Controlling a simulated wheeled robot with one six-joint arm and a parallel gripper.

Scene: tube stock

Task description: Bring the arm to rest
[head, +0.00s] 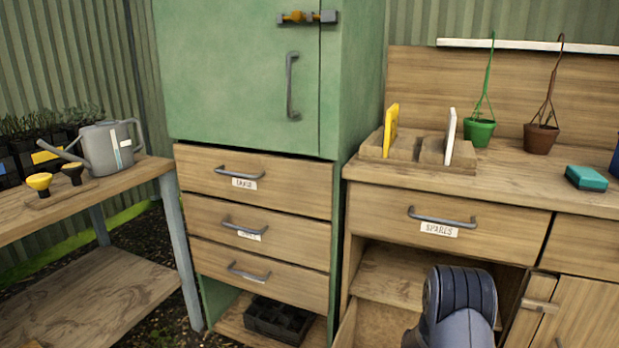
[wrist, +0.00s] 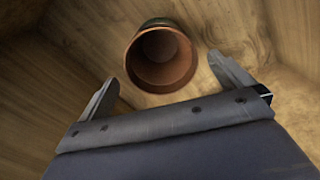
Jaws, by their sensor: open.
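My gripper (wrist: 168,88) shows in the wrist view with its two fingers spread apart. A terracotta pot (wrist: 160,58) lies or stands just beyond the fingertips, its open mouth facing the camera, between the lines of the fingers and apart from them. Wooden boards surround the pot. In the head view my arm is at the bottom right, in front of the open compartment (head: 385,272) under the drawer marked SPARES (head: 450,222). My gripper's fingers and the terracotta pot are hidden in that view.
A green cabinet (head: 240,80) with closed drawers stands left of the workbench (head: 590,205). On the workbench are a wooden rack (head: 403,158), a green pot (head: 479,132), a brown pot (head: 541,138) and a teal block (head: 586,178). A watering can (head: 105,150) stands on the left table.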

